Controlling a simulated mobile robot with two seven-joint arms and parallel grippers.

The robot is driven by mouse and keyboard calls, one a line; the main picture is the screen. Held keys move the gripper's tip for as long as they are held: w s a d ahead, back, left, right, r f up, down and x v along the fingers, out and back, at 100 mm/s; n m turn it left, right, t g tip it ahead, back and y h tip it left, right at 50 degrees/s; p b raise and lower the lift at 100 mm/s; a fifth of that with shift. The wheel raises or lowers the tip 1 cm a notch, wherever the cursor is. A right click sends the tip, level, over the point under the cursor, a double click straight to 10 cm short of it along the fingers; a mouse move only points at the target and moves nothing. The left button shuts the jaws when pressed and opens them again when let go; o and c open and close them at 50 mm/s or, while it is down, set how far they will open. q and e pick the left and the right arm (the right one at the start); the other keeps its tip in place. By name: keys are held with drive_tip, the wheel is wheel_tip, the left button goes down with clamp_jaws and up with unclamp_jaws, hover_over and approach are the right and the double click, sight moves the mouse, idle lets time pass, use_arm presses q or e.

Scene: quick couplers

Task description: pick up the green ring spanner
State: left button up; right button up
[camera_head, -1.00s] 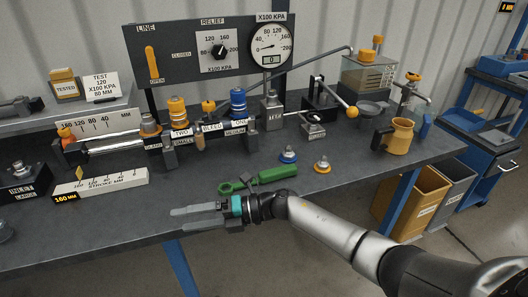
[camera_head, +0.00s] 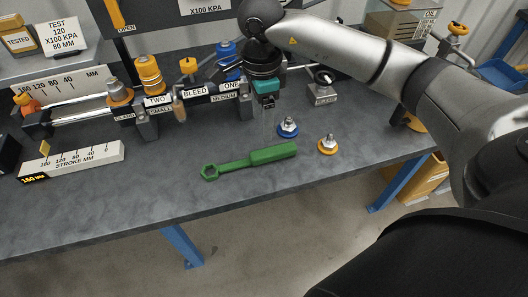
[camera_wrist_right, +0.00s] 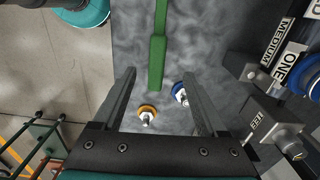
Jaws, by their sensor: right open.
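The green ring spanner (camera_head: 258,158) lies flat on the dark grey bench near its front edge. Its ring end points left and its thick handle points right. My right gripper (camera_head: 268,122) hangs above the bench behind the spanner, pointing down, open and empty. In the right wrist view the spanner's handle (camera_wrist_right: 157,62) shows ahead of and between the spread fingers of the gripper (camera_wrist_right: 160,82), apart from them. My left gripper is not in view.
A blue-ringed coupler (camera_head: 288,128) and an orange-ringed coupler (camera_head: 327,146) stand close behind and right of the spanner. A labelled coupler rail (camera_head: 190,98) lies behind. The stroke scale block (camera_head: 75,160) sits left. The bench (camera_head: 150,195) is bare left of the spanner.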

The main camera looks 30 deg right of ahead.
hover_over(267, 151)
drive_tip(key=f, duration=0.3)
drive_tip(key=a+f, duration=0.1)
drive_tip(key=f, duration=0.1)
drive_tip(key=shift+w+f, duration=0.25)
drive_tip(key=f, duration=0.3)
drive_tip(key=d+f+b, duration=0.1)
drive_tip(key=shift+s+f, duration=0.3)
drive_tip(key=shift+f, duration=0.4)
clamp_jaws()
drive_tip(key=shift+r, duration=0.1)
